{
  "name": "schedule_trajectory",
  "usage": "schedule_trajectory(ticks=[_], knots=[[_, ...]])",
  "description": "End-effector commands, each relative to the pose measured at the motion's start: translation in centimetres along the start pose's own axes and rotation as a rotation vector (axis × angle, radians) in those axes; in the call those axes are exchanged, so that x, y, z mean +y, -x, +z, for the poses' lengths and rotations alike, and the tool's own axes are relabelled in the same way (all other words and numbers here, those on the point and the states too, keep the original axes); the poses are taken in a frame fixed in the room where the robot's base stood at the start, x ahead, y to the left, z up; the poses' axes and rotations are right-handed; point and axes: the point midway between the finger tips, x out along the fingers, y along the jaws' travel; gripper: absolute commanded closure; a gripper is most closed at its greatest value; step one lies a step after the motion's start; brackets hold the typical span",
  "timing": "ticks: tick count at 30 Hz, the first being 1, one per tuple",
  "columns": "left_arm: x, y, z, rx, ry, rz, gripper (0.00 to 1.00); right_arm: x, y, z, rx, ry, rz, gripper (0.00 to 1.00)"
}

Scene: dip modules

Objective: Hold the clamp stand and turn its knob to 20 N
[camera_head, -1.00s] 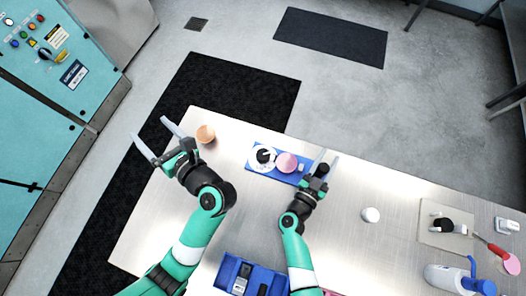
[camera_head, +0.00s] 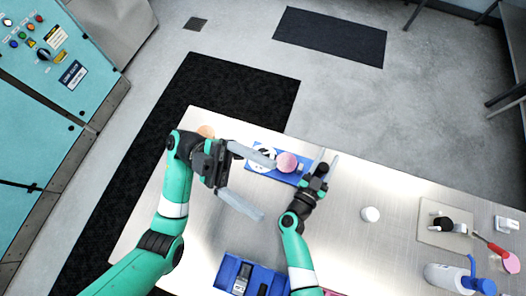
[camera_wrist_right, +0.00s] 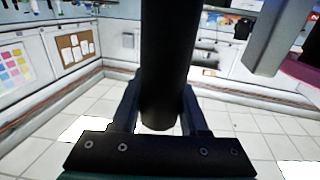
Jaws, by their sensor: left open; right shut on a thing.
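The clamp stand has a blue base (camera_head: 284,178) near the table's far edge, with a pink disc (camera_head: 287,162) on it. Its white dial with a black knob (camera_head: 267,151) is partly hidden behind a finger of my left gripper (camera_head: 267,188). That gripper is open and empty, its fingers pointing right, one over the dial and one nearer the front. Whether it touches the knob I cannot tell. My right gripper (camera_head: 327,156), at the stand's right end, is shut on a black post (camera_wrist_right: 168,65), which stands between its fingers in the right wrist view.
An orange round object (camera_head: 205,131) is partly hidden behind my left arm. A blue tray (camera_head: 226,272) with dark items lies at the front.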

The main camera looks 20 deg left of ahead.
Motion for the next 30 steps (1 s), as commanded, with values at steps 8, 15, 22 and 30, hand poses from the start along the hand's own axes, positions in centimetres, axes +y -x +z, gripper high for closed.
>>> schedule_trajectory(ticks=[8, 15, 22, 30], knots=[[-0.6, 9.9, 13.6, -0.762, 0.293, -0.072, 0.14, 0.0, 0.0, 0.1, -0.001, 0.000, 0.000, 1.00], [0.5, 22.2, 17.8, -1.277, 0.534, -0.229, 0.14, 0.0, 0.0, 0.1, -0.001, 0.000, 0.000, 1.00], [1.3, 26.6, 18.0, -1.444, 0.615, -0.297, 0.14, 0.0, 0.0, 0.1, -0.001, 0.000, 0.000, 1.00], [1.6, 26.4, 19.5, -1.446, 0.618, -0.295, 0.14, 0.0, 0.0, 0.1, -0.001, 0.000, 0.000, 1.00]])
